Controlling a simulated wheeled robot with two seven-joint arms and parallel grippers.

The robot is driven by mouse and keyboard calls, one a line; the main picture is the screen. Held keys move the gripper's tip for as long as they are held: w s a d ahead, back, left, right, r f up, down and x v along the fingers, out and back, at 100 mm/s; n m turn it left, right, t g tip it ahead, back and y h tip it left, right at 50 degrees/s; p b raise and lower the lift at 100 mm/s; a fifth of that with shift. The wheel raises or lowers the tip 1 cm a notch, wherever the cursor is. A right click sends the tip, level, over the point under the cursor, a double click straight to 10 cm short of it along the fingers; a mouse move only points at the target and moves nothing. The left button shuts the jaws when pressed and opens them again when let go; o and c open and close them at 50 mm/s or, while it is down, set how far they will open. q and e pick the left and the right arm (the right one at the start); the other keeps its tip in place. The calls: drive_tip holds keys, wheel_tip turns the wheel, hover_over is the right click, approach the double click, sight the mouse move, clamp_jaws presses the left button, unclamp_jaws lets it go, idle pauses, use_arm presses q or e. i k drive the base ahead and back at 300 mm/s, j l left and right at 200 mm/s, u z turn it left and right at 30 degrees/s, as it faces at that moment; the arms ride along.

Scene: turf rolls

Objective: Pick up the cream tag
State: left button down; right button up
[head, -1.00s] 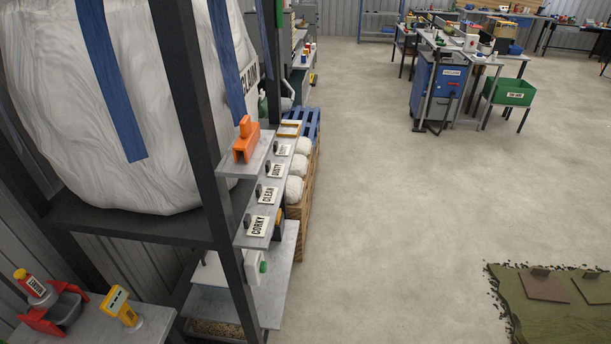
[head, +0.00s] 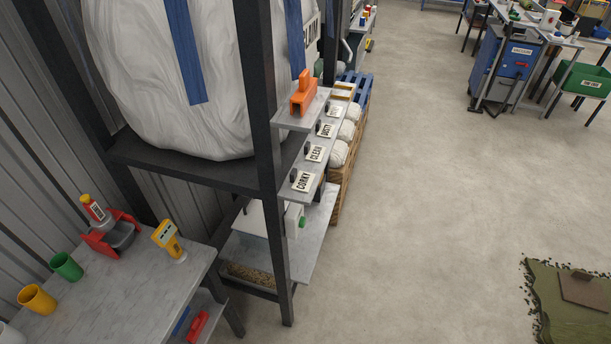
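Several cream tags with black lettering lie in a row on a narrow grey shelf (head: 306,192) fixed to the dark rack. The nearest is the CORKY tag (head: 302,181). Behind it are the CLEAN tag (head: 315,153), the DUSTY tag (head: 326,130) and a farther tag (head: 334,111) too small to read. A small dark peg or clip stands beside each tag. Neither of my grippers shows in the head view.
An orange block-shaped tool (head: 304,95) sits on a small ledge above the tags. A grey table (head: 120,300) at lower left holds cups, a red holder and a yellow device. Concrete floor (head: 420,200) is clear to the right; a turf piece (head: 570,315) lies lower right.

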sight(325, 130)
drive_tip(key=l+u, duration=0.2)
drive_tip(key=l, duration=0.2)
drive_tip(key=k+l+u, duration=0.2)
drive_tip(key=l, duration=0.15)
drive_tip(key=k+l+u, duration=0.2)
drive_tip(key=l, duration=0.15)
drive_tip(key=l+u, duration=0.2)
drive_tip(key=l, duration=0.2)
drive_tip(key=k+l+u, duration=0.2)
drive_tip(key=l, duration=0.1)
